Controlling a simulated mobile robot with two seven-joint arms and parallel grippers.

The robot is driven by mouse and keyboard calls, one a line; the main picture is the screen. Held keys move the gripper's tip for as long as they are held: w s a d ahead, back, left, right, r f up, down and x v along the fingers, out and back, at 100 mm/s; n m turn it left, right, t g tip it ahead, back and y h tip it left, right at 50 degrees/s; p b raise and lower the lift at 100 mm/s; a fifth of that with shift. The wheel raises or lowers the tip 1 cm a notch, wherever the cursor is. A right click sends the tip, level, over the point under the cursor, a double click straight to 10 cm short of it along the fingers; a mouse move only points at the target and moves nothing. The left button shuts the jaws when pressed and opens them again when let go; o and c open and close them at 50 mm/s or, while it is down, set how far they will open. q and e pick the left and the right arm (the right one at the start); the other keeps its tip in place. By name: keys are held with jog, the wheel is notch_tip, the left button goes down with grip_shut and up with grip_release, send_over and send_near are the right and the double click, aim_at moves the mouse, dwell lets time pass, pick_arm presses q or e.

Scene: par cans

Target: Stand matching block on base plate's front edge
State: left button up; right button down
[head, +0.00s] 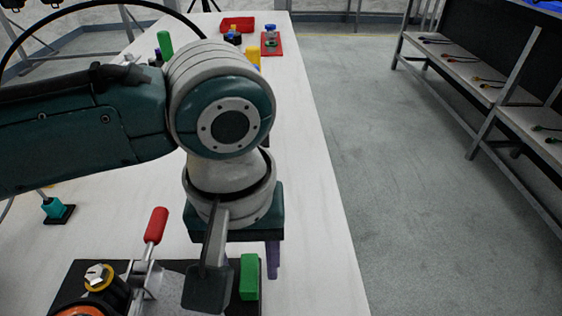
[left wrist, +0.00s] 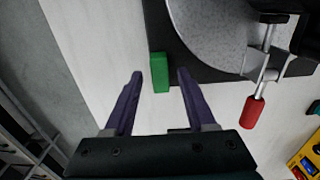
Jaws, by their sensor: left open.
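A green block (head: 249,277) is at the edge of the black base plate (head: 236,304) in the head view. In the left wrist view the green block (left wrist: 159,72) overlaps a corner of the plate (left wrist: 155,18). I cannot tell for sure whether it touches the plate. My left gripper (head: 264,268) points down over it. In the left wrist view my left gripper (left wrist: 160,77) is open, with one purple finger on each side of the block and gaps on both sides. My arm hides part of the plate in the head view. My right gripper is not seen.
A red-handled clamp (head: 155,226) and a bolt-topped part (head: 98,279) stand on the plate. A teal piece (head: 57,208) sits farther left. A red tray (head: 238,25), a yellow piece (head: 253,57) and a green cylinder (head: 165,44) are at the far end. The table's right strip is clear.

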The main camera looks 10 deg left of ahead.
aim_at(249, 272)
pick_arm(q)
notch_tip(249, 272, up, 11)
jog(key=p, duration=0.2)
jog(key=shift+f+p, duration=0.2)
jog(key=shift+p, duration=0.2)
jog(key=s+d+r+m+t+h+p, duration=0.2)
jog(key=s+d+r+m+h+p, duration=0.1)
jog(key=s+r+m+p, duration=0.25)
jog(key=s+a+r+t+y+p, duration=0.1)
jog(key=s+a+r+y+p, duration=0.1)
jog(key=s+a+r+p, duration=0.3)
jog(key=s+a+t+y+p, duration=0.1)
jog(key=s+a+p, duration=0.15)
jog(key=a, duration=0.55)
notch_tip(249, 272, up, 37)
jog(key=w+p, duration=0.1)
jog(key=p, duration=3.5)
jog(key=shift+d+f+p, duration=0.15)
jog(key=shift+d+p, duration=0.15)
jog(key=shift+p, duration=0.05)
